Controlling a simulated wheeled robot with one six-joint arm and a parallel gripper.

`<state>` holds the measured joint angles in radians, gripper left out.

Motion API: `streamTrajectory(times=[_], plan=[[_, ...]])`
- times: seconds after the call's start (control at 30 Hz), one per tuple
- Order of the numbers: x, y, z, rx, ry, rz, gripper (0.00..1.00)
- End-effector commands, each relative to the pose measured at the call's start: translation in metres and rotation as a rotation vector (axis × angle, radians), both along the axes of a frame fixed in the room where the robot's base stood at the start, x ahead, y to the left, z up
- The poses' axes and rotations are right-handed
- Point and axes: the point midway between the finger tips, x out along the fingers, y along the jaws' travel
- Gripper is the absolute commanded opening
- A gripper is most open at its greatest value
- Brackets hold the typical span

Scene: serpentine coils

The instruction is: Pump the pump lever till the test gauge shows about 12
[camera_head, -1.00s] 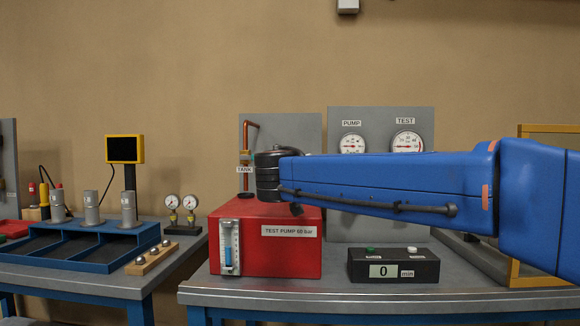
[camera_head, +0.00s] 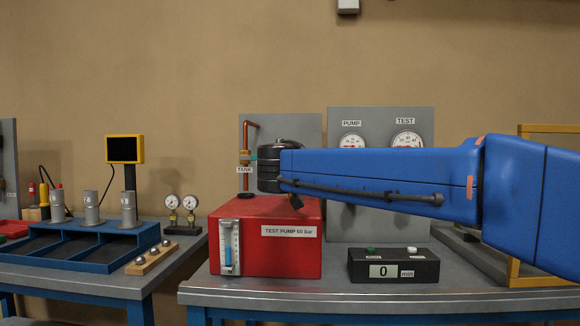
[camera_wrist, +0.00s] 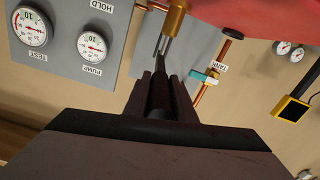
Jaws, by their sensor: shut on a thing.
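My gripper (camera_wrist: 162,85) shows in the wrist view, shut on the dark pump lever (camera_wrist: 160,45). The lever runs up from between the fingers to a brass fitting (camera_wrist: 176,16) by the red pump. In the head view my arm hides the gripper and lever. The red test pump box (camera_head: 265,262) stands on the bench under my wrist. The test gauge (camera_head: 406,139) is partly hidden by my arm there; it also shows in the wrist view (camera_wrist: 31,27), at a slant. I cannot read its needle exactly. The pump gauge (camera_wrist: 93,46) is beside it.
A copper pipe with a teal valve (camera_wrist: 204,76) by the TANK label stands behind the pump. A black box with a display reading 0 (camera_head: 394,266) sits right of the pump. A blue tray (camera_head: 75,250) and two small gauges (camera_head: 181,212) are on the left bench.

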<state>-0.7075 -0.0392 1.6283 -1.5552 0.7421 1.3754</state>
Motion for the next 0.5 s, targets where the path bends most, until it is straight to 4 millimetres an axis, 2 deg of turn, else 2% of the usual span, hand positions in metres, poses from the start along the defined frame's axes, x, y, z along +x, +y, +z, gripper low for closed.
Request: streamTrajectory(times=[0.3,0.5], plan=[[0.002,-0.001,0.026,0.006,0.092,-0.005,0.0],[0.002,-0.001,0.033,0.005,0.123,-0.001,0.0]])
